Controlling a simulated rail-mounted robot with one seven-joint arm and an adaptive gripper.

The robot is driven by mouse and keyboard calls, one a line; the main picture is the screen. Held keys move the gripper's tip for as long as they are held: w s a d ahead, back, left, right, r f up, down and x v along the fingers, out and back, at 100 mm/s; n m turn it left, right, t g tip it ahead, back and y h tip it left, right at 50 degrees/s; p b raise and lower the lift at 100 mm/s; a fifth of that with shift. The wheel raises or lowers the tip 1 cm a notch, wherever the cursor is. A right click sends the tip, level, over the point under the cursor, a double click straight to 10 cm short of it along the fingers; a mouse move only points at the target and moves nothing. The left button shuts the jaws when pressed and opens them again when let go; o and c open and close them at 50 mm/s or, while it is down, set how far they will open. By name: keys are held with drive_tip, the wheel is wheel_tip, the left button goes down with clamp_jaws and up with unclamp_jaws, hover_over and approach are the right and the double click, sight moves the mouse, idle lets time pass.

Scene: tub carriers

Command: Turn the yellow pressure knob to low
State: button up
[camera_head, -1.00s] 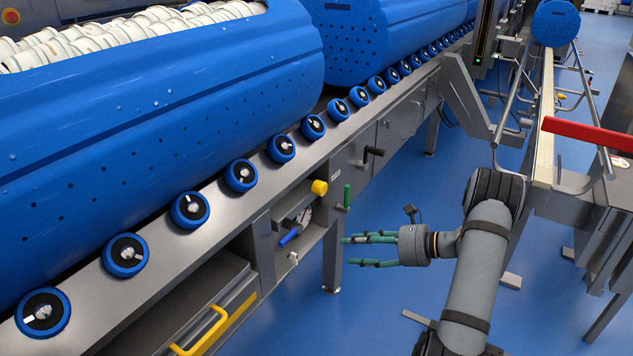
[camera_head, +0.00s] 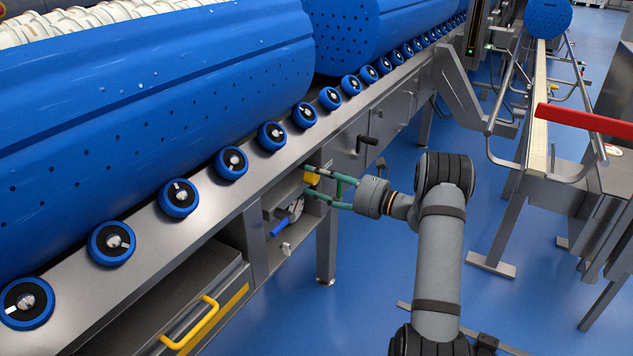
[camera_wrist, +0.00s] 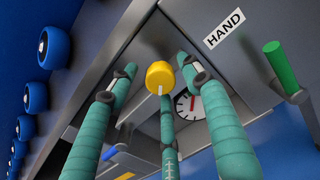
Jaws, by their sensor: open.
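The yellow pressure knob (camera_head: 312,178) sticks out from the grey panel under the roller rail. It also shows in the wrist view (camera_wrist: 160,76), with a pale line below its round face. My gripper (camera_head: 309,184) is open, its green fingers reaching left at the knob. In the wrist view my gripper (camera_wrist: 155,85) has its fingers spread around the knob, with the knob between the tips. I cannot tell whether any finger touches it. A round white gauge (camera_wrist: 190,104) sits behind the fingers, partly hidden. No low mark is readable.
A blue handle (camera_head: 281,227) sits below the knob. A green handle (camera_wrist: 281,66) and a "HAND" label (camera_wrist: 224,29) are to its right. A yellow drawer handle (camera_head: 192,327) is at lower left. Blue rollers (camera_head: 231,162) line the rail above.

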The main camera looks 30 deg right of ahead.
drive_tip(key=shift+w+a, duration=0.15)
drive_tip(key=shift+w, duration=0.1)
drive_tip(key=shift+c, duration=0.4)
drive_tip(key=c, duration=1.1)
drive_tip(key=shift+r+p, duration=0.15)
drive_tip(key=shift+p, duration=0.2)
